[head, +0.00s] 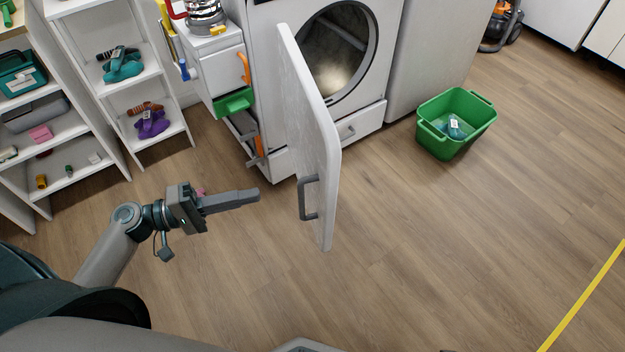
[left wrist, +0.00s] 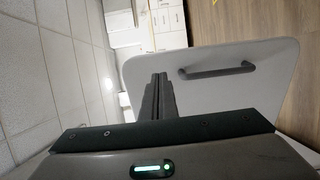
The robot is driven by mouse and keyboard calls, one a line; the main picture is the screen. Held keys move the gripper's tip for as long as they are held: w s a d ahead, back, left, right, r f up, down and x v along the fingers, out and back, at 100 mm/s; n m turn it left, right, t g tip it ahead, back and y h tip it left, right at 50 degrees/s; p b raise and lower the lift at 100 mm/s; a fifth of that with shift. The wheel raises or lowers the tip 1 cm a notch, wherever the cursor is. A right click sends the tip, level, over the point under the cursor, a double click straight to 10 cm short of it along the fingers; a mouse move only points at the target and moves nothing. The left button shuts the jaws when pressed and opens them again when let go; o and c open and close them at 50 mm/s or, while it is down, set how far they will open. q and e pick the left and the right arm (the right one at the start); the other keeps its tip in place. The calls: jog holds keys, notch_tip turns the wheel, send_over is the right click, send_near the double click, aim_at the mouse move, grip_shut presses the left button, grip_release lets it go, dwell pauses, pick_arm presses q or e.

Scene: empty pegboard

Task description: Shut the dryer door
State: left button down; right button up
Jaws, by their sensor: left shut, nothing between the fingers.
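The white dryer (head: 262,60) stands at the top middle of the head view with its round drum opening (head: 337,50) exposed. Its white door (head: 308,130) stands open, swung out toward me, with a grey handle (head: 308,197) near its lower free edge. My left gripper (head: 256,194) is shut and empty, to the left of the door and apart from it in the head view. In the left wrist view the shut fingers (left wrist: 158,100) show in front of the door panel (left wrist: 220,85), with the handle (left wrist: 217,69) to their right. My right gripper is not in view.
A green basket (head: 456,122) with an item inside stands on the floor to the right. White shelves (head: 125,85) with several items stand at the left. An open drawer unit (head: 232,100) is left of the dryer.

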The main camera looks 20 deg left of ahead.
aim_at(325, 179)
pick_arm(q)
jog(key=shift+d, duration=0.15)
